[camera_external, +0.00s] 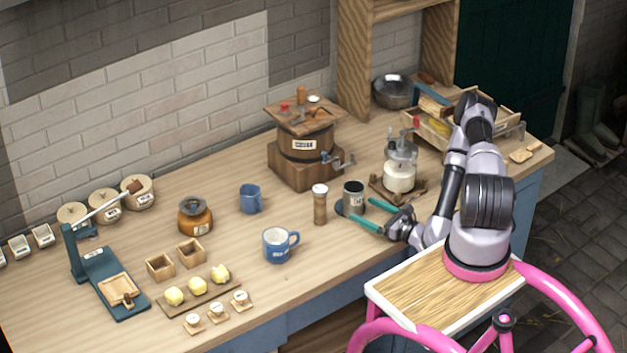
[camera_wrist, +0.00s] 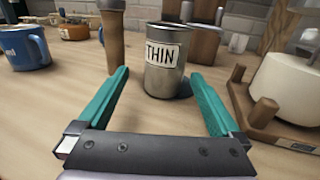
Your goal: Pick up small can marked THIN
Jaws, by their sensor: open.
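The small can marked THIN (camera_wrist: 165,62) is a grey metal cylinder with a white label. It stands upright on the wooden worktop, and in the external view the can (camera_external: 353,196) is left of my arm. My gripper (camera_wrist: 160,85) has two teal fingers spread wide and pointing at the can. In the wrist view the can is centred between the fingertips, with its near side about level with them. My gripper (camera_external: 366,217) also shows beside the can in the external view. I cannot tell whether a finger touches it.
A wooden cylinder (camera_external: 320,205) stands close left of the can. A glass-jar churn on a wooden base (camera_external: 399,175) stands close right and behind. A blue-and-white mug (camera_external: 277,245), a blue mug (camera_external: 250,198) and a barrel (camera_external: 305,142) stand farther off.

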